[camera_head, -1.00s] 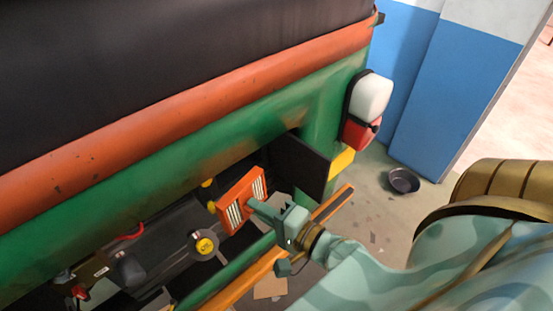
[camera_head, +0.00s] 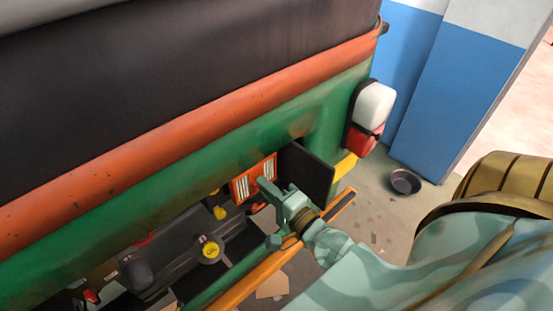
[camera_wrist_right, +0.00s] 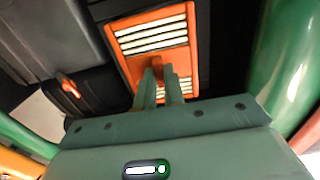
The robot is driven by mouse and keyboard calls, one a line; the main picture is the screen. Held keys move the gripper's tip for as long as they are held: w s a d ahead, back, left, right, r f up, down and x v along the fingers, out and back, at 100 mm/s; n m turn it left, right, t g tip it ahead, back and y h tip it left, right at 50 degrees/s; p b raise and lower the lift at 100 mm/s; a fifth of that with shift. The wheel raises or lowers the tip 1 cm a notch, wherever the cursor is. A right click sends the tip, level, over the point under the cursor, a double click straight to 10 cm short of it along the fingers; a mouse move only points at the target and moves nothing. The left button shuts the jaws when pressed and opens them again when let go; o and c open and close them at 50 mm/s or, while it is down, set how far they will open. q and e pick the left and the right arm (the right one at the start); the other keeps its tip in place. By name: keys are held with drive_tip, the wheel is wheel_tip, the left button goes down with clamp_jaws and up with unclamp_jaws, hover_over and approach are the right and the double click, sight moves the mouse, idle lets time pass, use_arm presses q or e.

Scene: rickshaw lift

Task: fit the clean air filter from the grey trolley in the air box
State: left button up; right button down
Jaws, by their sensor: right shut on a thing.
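The air filter (camera_head: 252,180) is an orange frame with pale pleats. My right gripper (camera_head: 266,186) is shut on it in the engine bay opening of the green rickshaw. In the right wrist view the filter (camera_wrist_right: 155,40) faces the camera, and the fingers of my right gripper (camera_wrist_right: 158,78) close on an orange tab at its middle. A dark box shape surrounds the filter there; I cannot tell whether the filter is seated in it. My left gripper and the grey trolley do not show.
A dark open flap (camera_head: 308,172) stands just right of the filter. The engine with a yellow cap (camera_head: 209,250) lies to the left. An orange bumper bar (camera_head: 262,268) runs below. A black pan (camera_head: 404,182) sits on the floor at right.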

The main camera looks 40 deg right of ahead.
sight(252, 174)
drive_tip(key=shift+w+a+p, duration=0.2)
drive_tip(key=shift+w+p, duration=0.4)
drive_tip(key=shift+w, duration=2.25)
drive_tip(key=shift+s, duration=0.1)
drive_tip(key=shift+r, duration=0.1)
drive_tip(key=shift+w+p, duration=0.45)
drive_tip(key=shift+w, duration=0.1)
idle(0.3)
drive_tip(key=c, duration=1.4)
unclamp_jaws()
drive_tip(key=shift+c, duration=0.4)
drive_tip(key=shift+c, duration=0.4)
